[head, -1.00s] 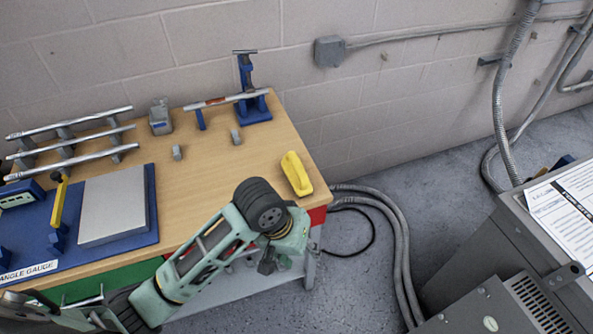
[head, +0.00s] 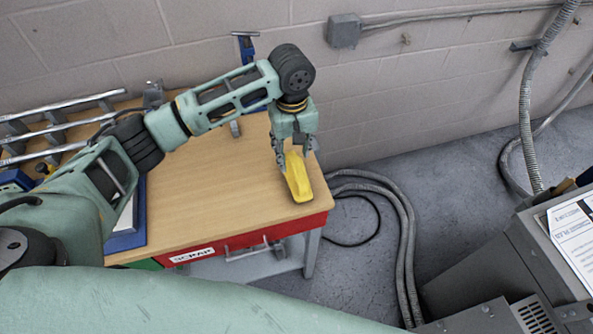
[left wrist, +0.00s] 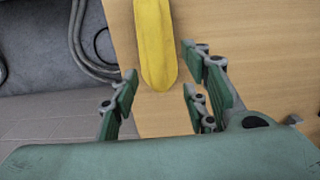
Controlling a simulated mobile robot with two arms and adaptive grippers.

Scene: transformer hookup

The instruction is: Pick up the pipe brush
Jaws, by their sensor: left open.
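A long yellow object with a rounded end (head: 298,180), which I take for the pipe brush though no bristles show, lies on the right end of the wooden workbench (head: 215,205). My left gripper (head: 293,153) is open over the far end of this yellow object, its fingers pointing down. In the left wrist view, the yellow object (left wrist: 155,45) runs down from the top edge, and its rounded end lies between the lines of the open fingers (left wrist: 160,88). Nothing is held. I cannot tell the exact height of the fingertips above the bench. My right gripper is out of view.
The red drawer front (head: 250,240) bears a label reading SCRAP. Metal pipes on a rack (head: 60,130) lie at the left. Grey cables (head: 400,225) run on the floor beside the bench. A grey cabinet (head: 470,265) stands at the right.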

